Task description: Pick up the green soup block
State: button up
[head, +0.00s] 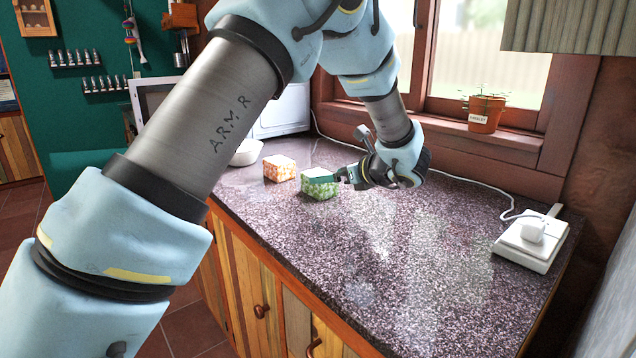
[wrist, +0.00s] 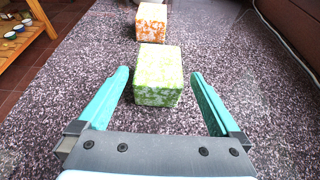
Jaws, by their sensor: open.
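The green soup block (head: 319,184) is a green and white patterned cube on the speckled countertop (head: 400,260). In the wrist view the green block (wrist: 158,76) sits ahead, between the tips of my two teal fingers. My gripper (head: 338,177) is low over the counter at the block's right side in the head view. In the wrist view my gripper (wrist: 160,82) is open, with a gap between each finger and the block. The block rests on the counter and is not held.
An orange and white cube (head: 279,168) stands just beyond the green block; it also shows in the wrist view (wrist: 151,22). A white bowl (head: 246,152) is behind it. A white socket box (head: 531,240) with a cable lies at the right. The counter's front middle is clear.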

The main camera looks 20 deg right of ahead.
jog(key=p+x, duration=0.2)
jog(key=x, duration=0.6)
jog(key=shift+w, duration=0.15)
jog(key=shift+c, duration=0.2)
jog(key=shift+r, duration=0.1)
jog(key=c, duration=1.5)
